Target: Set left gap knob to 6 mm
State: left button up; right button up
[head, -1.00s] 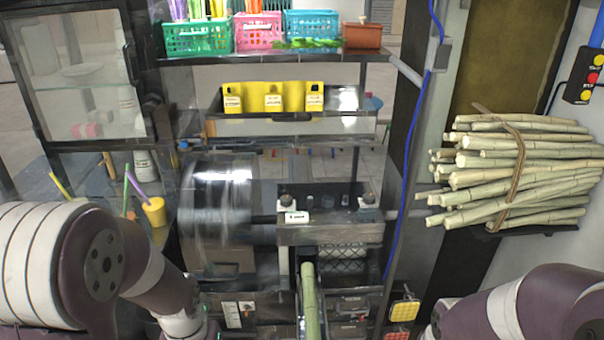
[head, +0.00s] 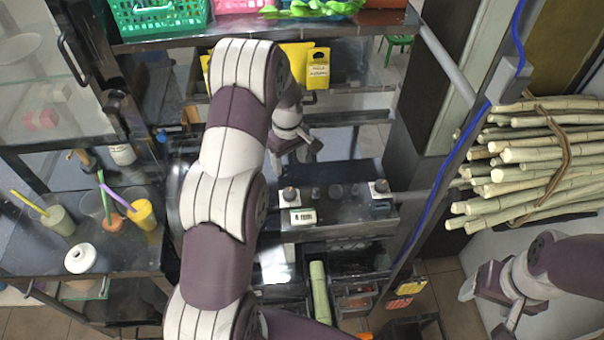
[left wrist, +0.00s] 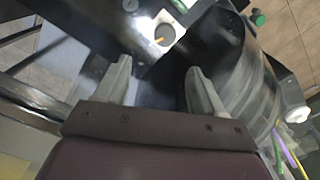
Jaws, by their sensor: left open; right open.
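The left gap knob (head: 290,196) is a dark round knob on a white plate, on top of the press housing (head: 335,214). A small white display (head: 302,216) sits just in front of it; its reading is too small to make out. In the left wrist view the knob (left wrist: 165,34) shows an orange pointer mark, beyond my fingertips. My left gripper (head: 300,150) is open and empty above and behind the knob, apart from it. Its spread fingers show in the left wrist view (left wrist: 158,68). My right gripper (head: 492,302) is open and empty at the lower right.
A second knob (head: 380,188) stands at the housing's right end. The large drum (left wrist: 245,80) lies beside the left knob, mostly behind my left arm in the head view. A green cane (head: 319,292) lies in the chute. Bundled canes (head: 540,165) are at the right.

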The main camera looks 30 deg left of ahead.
aim_at(289, 191)
pick_arm(q)
jog(key=f+p, duration=0.2)
jog(key=f, duration=0.2)
jog(key=f+p, duration=0.1)
jog(key=f, duration=0.2)
jog(key=f+p, duration=0.2)
jog(key=f, duration=0.2)
jog(key=shift+s+f+p, duration=0.25)
jog(key=shift+f+p, duration=0.05)
jog(key=shift+p, duration=0.05)
jog(key=shift+s+d+f, duration=0.1)
jog(key=shift+s+d, duration=0.1)
jog(key=shift+s, duration=0.3)
jog(key=shift+w, duration=0.1)
jog(key=shift+w+a+f, duration=0.1)
jog(key=shift+w+f, duration=0.05)
jog(key=c, duration=0.4)
jog(key=shift+w, duration=0.1)
jog(key=c, duration=0.5)
jog(key=shift+c, duration=0.8)
pick_arm(e)
notch_tip(289, 191, up, 6)
jog(key=shift+s, duration=0.3)
